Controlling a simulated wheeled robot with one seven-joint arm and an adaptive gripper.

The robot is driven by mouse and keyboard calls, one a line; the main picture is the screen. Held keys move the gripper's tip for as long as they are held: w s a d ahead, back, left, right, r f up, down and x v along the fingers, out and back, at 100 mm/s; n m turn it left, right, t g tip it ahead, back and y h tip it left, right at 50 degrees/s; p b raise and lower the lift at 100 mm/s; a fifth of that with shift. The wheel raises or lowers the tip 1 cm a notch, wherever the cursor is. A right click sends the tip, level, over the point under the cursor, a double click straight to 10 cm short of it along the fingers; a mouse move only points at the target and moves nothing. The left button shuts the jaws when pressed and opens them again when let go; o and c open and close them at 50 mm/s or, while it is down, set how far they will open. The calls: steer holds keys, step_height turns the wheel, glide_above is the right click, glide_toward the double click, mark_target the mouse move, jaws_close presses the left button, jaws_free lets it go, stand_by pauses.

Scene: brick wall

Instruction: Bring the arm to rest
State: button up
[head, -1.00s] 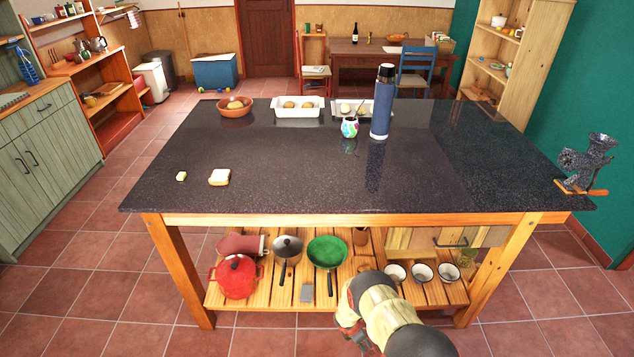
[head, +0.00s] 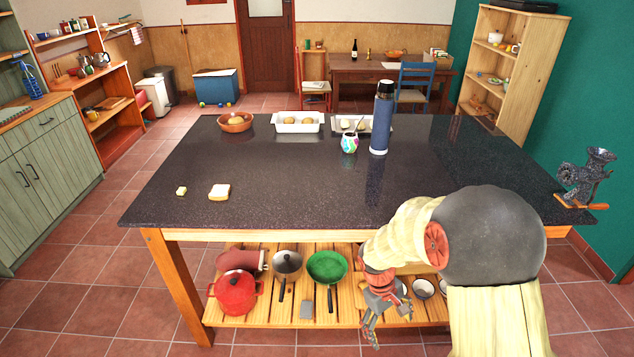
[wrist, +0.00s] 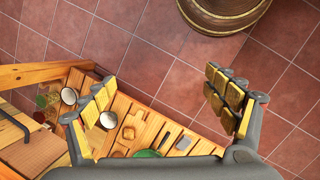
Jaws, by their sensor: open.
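My arm is raised in the right foreground of the head view, bent at a large dark joint. My gripper (head: 377,318) hangs low in front of the island's lower shelf and points downward. In the wrist view its two yellow-padded fingers (wrist: 166,102) are spread wide apart with nothing between them. Beyond the fingers are floor tiles and the slatted shelf. My arm hides part of the shelf and of the island's right front.
The dark-topped island (head: 300,190) stands right in front. A blue flask (head: 382,118), bread (head: 219,192), a bowl (head: 235,122) and a grinder (head: 585,175) are on it. Its shelf holds a red pot (head: 236,292) and a green pan (head: 327,267). Floor on the left is clear.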

steer(key=s+r+m+t+y, duration=0.1)
steer(key=s+r+m+t, duration=0.1)
steer(key=s+r, duration=0.4)
steer(key=s+r+m+t+y, duration=0.1)
steer(key=s+r, duration=0.5)
steer(key=r, duration=0.8)
steer(key=s+a+r+m+t+y, duration=0.1)
steer(key=s+r+m+t, duration=0.1)
steer(key=s+r+t, duration=0.2)
step_height(320, 180, up, 6)
steer(key=s, duration=0.3)
steer(key=shift+m, duration=0.4)
steer(key=shift+f, duration=0.1)
steer(key=shift+c, duration=1.2)
